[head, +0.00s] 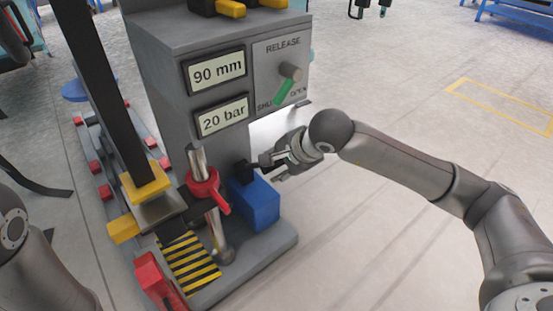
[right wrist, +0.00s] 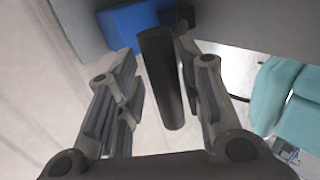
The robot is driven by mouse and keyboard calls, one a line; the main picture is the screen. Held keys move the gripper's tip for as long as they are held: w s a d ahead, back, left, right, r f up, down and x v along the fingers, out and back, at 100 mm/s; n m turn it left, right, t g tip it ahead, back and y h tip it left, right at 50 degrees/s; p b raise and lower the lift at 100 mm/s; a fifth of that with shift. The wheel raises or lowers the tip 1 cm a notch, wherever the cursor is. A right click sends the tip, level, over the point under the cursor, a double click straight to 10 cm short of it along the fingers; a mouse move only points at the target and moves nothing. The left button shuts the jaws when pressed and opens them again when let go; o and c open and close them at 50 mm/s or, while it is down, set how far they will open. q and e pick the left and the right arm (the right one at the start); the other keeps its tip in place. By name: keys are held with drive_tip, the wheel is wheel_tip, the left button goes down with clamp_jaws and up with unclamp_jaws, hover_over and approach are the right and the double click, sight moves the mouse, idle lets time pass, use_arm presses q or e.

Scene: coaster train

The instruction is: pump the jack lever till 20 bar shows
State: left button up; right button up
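The grey jack unit (head: 165,65) stands in the middle of the head view. Its lower display (head: 222,118) reads 20 bar and its upper display (head: 216,70) reads 90 mm. The green release pointer (head: 283,92) is turned toward SHUT. The black jack lever (right wrist: 160,78) sticks out from the blue pump block (head: 258,203). My right gripper (head: 272,159) is at the lever. In the right wrist view the lever lies between its spread fingers, with a gap on the left side; contact on the right is unclear. My left gripper is out of view.
A red collar (head: 203,188) sits on the steel post left of the blue block. A yellow-black striped plate (head: 190,262) lies below it. A dark upright bar (head: 98,85) stands at left. Open floor (head: 390,90) lies to the right.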

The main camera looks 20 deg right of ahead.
drive_tip(key=shift+w+a+r, duration=0.1)
drive_tip(key=shift+r, duration=0.1)
drive_tip(key=shift+r, duration=0.25)
drive_tip(key=v, duration=1.1)
drive_tip(key=shift+s, duration=0.3)
idle(1.2)
